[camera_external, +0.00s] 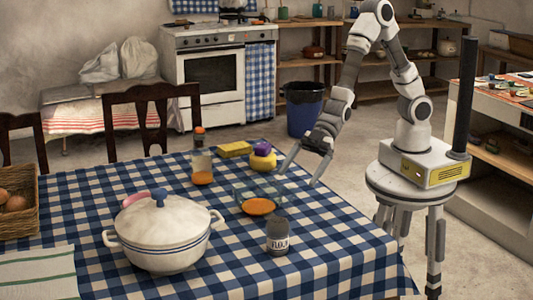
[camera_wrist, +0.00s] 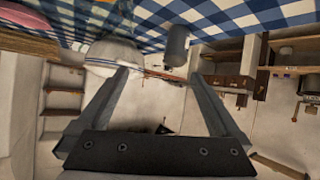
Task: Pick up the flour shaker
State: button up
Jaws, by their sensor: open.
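The flour shaker (camera_external: 278,236) is a small dark grey cylinder with a white FLOUR label. It stands upright on the checked tablecloth, near the table's right front part. In the wrist view a grey cylinder (camera_wrist: 177,45), which looks like the shaker, shows beyond the fingertips, a little right of centre. My gripper (camera_external: 298,177) is open and empty, behind and above the shaker, over the table's right side. In the wrist view my gripper (camera_wrist: 160,76) shows both fingers spread wide, with nothing between them touching either one.
A white lidded pot (camera_external: 160,240) stands left of the shaker. A glass dish (camera_external: 258,200) with something orange lies just behind it. A bottle (camera_external: 201,165), a yellow sponge (camera_external: 233,149) and a purple-topped item (camera_external: 262,158) stand farther back. The cloth right of the shaker is clear.

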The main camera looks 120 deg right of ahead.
jog(key=y+b, duration=0.1)
jog(key=y, duration=0.1)
send_near(272, 240)
jog(key=shift+t, duration=0.4)
jog(key=w+a+f+b, duration=0.2)
jog(key=f, duration=0.1)
jog(key=shift+w+f, duration=0.1)
jog(key=shift+w, duration=0.15)
jog(key=shift+r+b+x, duration=0.2)
jog(key=shift+b+x, duration=0.3)
jog(key=shift+x, duration=1)
jog(key=shift+r+b+x, duration=0.2)
jog(key=shift+b+x, duration=0.3)
jog(key=shift+x, duration=1)
jog(key=shift+a, duration=0.2)
jog(key=c, duration=1.3)
jog(key=shift+r, duration=0.1)
jog(key=shift+c, duration=0.9)
jog(key=shift+r, duration=0.1)
